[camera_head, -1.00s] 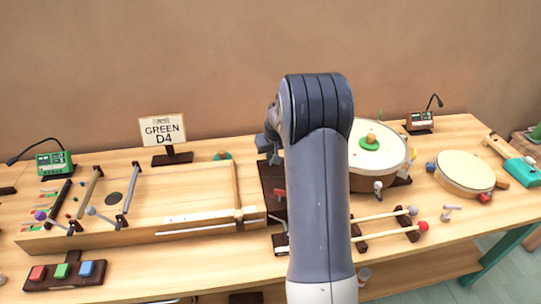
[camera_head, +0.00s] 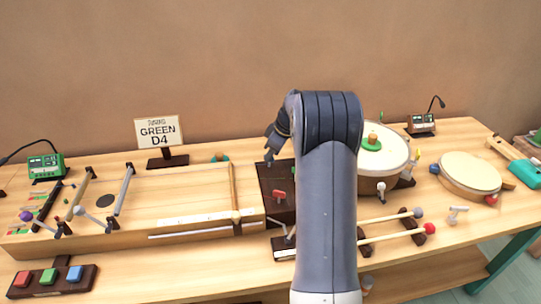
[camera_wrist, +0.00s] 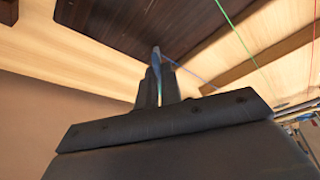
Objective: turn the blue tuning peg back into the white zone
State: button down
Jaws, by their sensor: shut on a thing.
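My gripper (camera_wrist: 158,88) points up the picture in the wrist view, its narrow fingers close together on a small blue-grey piece (camera_wrist: 156,57), which looks like the blue tuning peg. A thin blue string (camera_wrist: 190,74) runs from beside it to the right. In the head view my gripper (camera_head: 270,158) is above the dark board (camera_head: 275,182), at the right end of the long wooden string box (camera_head: 180,190). The peg cannot be made out there. The white zone and the peg's pointer cannot be made out in either view.
A red-handled piece (camera_head: 279,195) sits on the dark board. A white-topped drum (camera_head: 392,155), two mallets (camera_head: 400,235) and a smaller drum (camera_head: 468,174) stand right. A sign reading GREEN D4 (camera_head: 158,132) and a green meter (camera_head: 46,166) stand left. Green and red strings cross the wrist view.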

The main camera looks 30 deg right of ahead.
jog(key=shift+n, duration=0.6)
jog(key=c, duration=1.6)
grip_release()
jog(key=v, duration=1)
jog(key=shift+d+r, duration=0.25)
jog(key=shift+r, duration=0.15)
jog(key=shift+f, duration=0.1)
jog(key=x, duration=1)
jog(key=shift+a+f, duration=0.25)
jog(key=shift+f, duration=0.1)
